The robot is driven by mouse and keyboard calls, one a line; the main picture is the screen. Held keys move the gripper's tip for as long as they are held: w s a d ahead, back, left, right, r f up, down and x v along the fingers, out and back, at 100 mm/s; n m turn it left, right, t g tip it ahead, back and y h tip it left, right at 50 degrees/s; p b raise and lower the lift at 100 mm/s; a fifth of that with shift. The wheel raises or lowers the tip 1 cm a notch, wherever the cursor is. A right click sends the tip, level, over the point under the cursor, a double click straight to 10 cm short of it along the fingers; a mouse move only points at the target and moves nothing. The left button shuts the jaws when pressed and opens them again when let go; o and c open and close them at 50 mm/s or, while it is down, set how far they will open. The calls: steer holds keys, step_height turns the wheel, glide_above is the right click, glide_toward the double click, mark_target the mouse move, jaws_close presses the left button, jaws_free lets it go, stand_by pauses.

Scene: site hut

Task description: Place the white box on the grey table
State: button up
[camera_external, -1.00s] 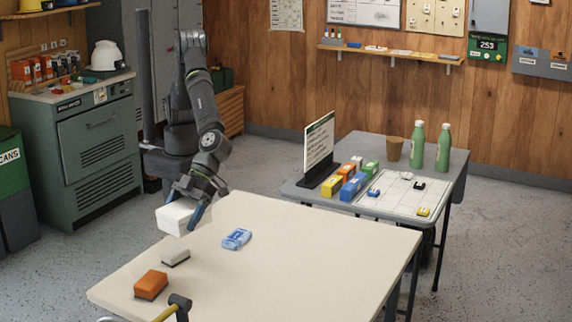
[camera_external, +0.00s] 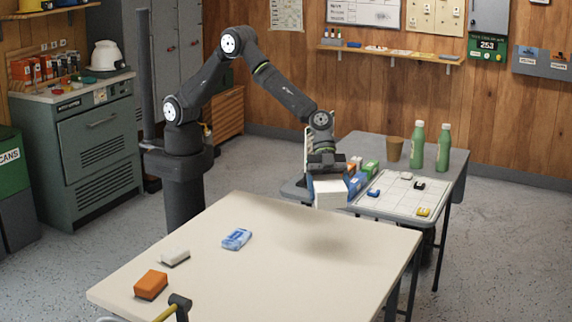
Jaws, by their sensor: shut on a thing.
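My gripper (camera_external: 326,172) is shut on the white box (camera_external: 331,194), which hangs beneath it. In the picture the box is in front of the left part of the grey table (camera_external: 452,167). A soft shadow lies below it on the cream table, so the box is in the air, apart from that surface.
On the grey table are a whiteboard tray (camera_external: 404,192) with small blocks, blue and green boxes (camera_external: 357,184), a brown cup (camera_external: 393,149) and two green bottles (camera_external: 416,145). The cream table (camera_external: 300,240) holds an orange block (camera_external: 151,285), a white piece (camera_external: 174,257) and a blue packet (camera_external: 237,239).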

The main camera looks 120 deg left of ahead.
steer(key=w+a+n+t+y, duration=0.1)
steer(key=w+a+n, duration=0.15)
steer(key=a, duration=0.95)
steer(key=w+a+n+t+y, duration=0.1)
steer(key=w+a+n+y, duration=0.15)
steer(key=a, duration=0.95)
steer(key=n+t+y, duration=0.1)
steer(key=n+y, duration=0.6)
steer(key=n, duration=0.4)
glide_above(381, 148)
steer(key=s+d, duration=0.2)
steer(key=s, duration=0.1)
step_height(381, 148, down, 11)
steer(key=shift+s+f, duration=0.15)
steer(key=shift+f, duration=2.1)
